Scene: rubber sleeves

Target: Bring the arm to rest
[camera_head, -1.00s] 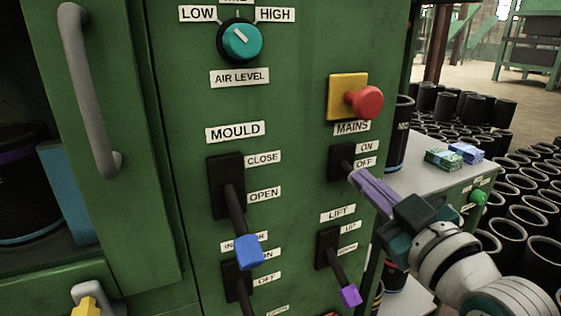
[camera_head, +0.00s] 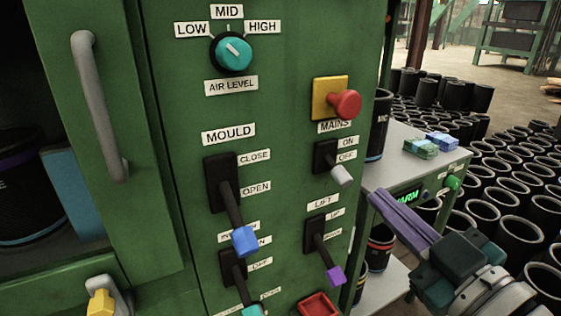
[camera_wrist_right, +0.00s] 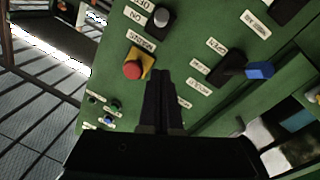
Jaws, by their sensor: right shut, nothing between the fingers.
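My right gripper (camera_head: 374,198) is in the lower right of the head view, its purple fingers shut together and empty. It is apart from the green control panel (camera_head: 290,150), in front of the grey side table. In the right wrist view the dark closed fingers (camera_wrist_right: 159,78) point toward the panel. The mains lever (camera_head: 341,175) has a white tip and points down, beside the OFF label. It also shows at the top of the right wrist view (camera_wrist_right: 162,18). My left gripper is not in view.
A red mains button (camera_head: 345,104) on a yellow plate, a blue-tipped mould lever (camera_head: 244,240) and a purple-tipped lift lever (camera_head: 335,275) stick out from the panel. A grey side table (camera_head: 385,165) carries small boxes (camera_head: 421,148). Many black sleeves (camera_head: 520,190) stand on the right.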

